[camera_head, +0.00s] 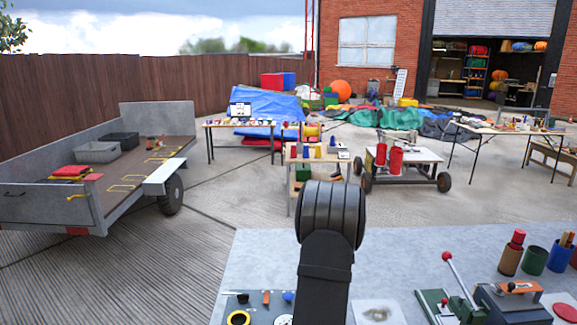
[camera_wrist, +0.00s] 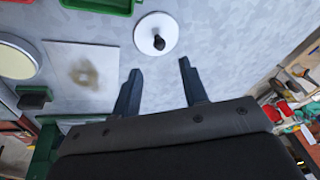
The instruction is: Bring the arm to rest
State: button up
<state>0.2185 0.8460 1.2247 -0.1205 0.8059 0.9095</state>
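My gripper (camera_wrist: 160,85) shows in the wrist view with its two dark fingers spread apart and nothing between them. It points over a grey worktop (camera_wrist: 225,30). A white disc with a black knob (camera_wrist: 156,34) lies beyond the fingertips, apart from them. In the head view my dark arm stands up in front of the grey worktop (camera_head: 255,255), and my gripper is hidden there.
A pale square sheet with a stain (camera_wrist: 84,78) and a green tray (camera_wrist: 100,5) lie on the worktop. In the head view a green lever press (camera_head: 450,300) and cups of tools (camera_head: 533,260) stand at the right. Open yard lies left of the worktop.

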jog(key=x, duration=0.8)
jog(key=shift+w+d+r, duration=0.1)
jog(key=shift+w+r, duration=0.05)
jog(key=shift+r, duration=0.15)
notch_tip(320, 180, up, 3)
jog(key=shift+r, duration=0.2)
jog(key=s+d+r, duration=0.7)
jog(key=s+d, duration=0.2)
jog(key=s, duration=0.1)
jog(key=s+d+r+m+g+h, duration=0.1)
jog(key=s+d+m, duration=0.15)
jog(key=s, duration=0.85)
jog(key=s+d+r+m, duration=0.1)
jog(key=s+m, duration=0.2)
jog(key=s, duration=0.9)
jog(key=w+a+f, duration=0.4)
jog(key=w, duration=0.2)
jog(key=shift+f, duration=0.25)
jog(key=shift+a, duration=0.1)
